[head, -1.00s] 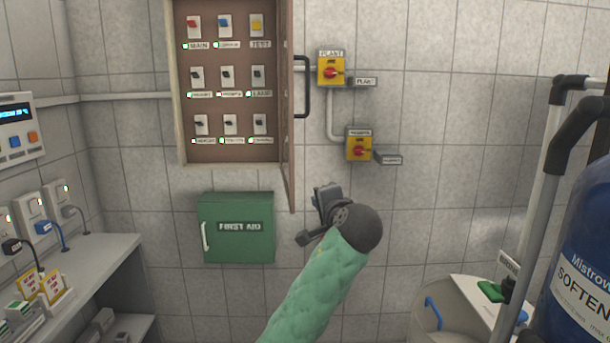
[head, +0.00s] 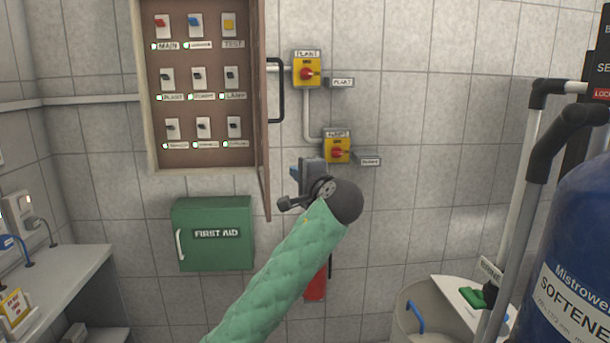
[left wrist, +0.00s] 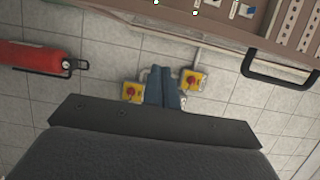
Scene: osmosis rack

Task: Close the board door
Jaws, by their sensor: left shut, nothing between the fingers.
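The board is a brown wall cabinet (head: 152,100) with rows of coloured and black switches, at the upper left in the head view. Its door (head: 262,120) stands open, swung out from the right side and seen nearly edge-on. A dark handle (head: 276,90) sits on the door's right face; it also shows at the upper right in the left wrist view (left wrist: 252,68). My left gripper (head: 310,168) is right of the door's lower edge and below the handle, apart from the handle. Its fingers (left wrist: 163,88) are together and empty. My right gripper is not in view.
Two yellow switch boxes with red knobs (head: 307,70) (head: 338,150) are on the wall right of the door. A green first aid box (head: 215,245) hangs below the board. A red extinguisher (head: 316,285) is partly behind my arm. A blue softener tank (head: 580,250) stands right.

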